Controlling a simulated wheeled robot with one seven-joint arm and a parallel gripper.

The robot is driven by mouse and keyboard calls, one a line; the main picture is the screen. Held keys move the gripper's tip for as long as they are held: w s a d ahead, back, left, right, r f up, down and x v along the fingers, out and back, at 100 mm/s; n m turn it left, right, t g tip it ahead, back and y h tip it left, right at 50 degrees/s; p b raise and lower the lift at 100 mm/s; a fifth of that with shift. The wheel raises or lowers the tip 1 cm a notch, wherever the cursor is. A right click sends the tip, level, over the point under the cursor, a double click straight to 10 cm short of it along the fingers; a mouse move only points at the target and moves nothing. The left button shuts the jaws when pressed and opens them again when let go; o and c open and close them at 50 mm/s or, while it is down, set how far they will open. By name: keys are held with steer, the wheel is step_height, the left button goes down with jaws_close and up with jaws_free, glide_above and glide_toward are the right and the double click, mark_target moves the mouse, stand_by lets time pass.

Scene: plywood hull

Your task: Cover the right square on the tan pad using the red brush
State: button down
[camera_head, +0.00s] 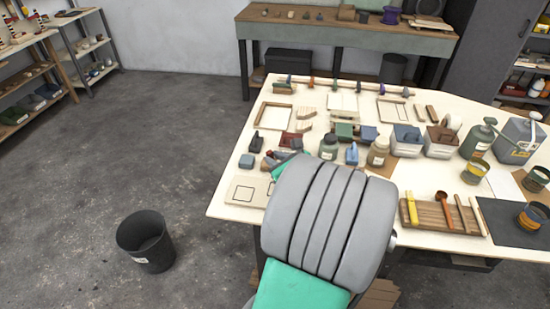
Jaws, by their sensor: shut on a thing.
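The tan pad (233,200) lies at the near left corner of the table. Its left outlined square (243,193) is in full view and looks bare. The right square is partly hidden behind my arm, so its surface cannot be judged. My gripper (277,160) shows only in part, just beyond the pad, with my large grey and green arm in front of it. It is shut, and a small dark red piece, seemingly the red brush (268,163), shows at it. Most of the brush and the fingertips are hidden. I cannot tell whether the brush touches anything.
Small blocks, jars and bottles crowd the table behind my gripper. A wooden rack (436,222) with several tools, one yellow (411,208), lies on the right. Cans and a dark mat (510,225) are at the far right. A dark bin (146,243) stands on the open floor at left.

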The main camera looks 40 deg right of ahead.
steer(key=shift+d, duration=0.5)
steer(key=shift+f, duration=0.65)
steer(key=shift+s, duration=0.1)
steer(key=s+a+p, duration=0.3)
steer(key=s+a, duration=0.1)
steer(key=a, duration=0.1)
steer(key=shift+a+p, duration=0.25)
steer(key=shift+p, duration=0.15)
stand_by(0.8)
steer(key=shift+d, duration=0.1)
steer(key=w+d, duration=0.4)
steer(key=d, duration=0.1)
steer(key=shift+d, duration=0.15)
stand_by(1.0)
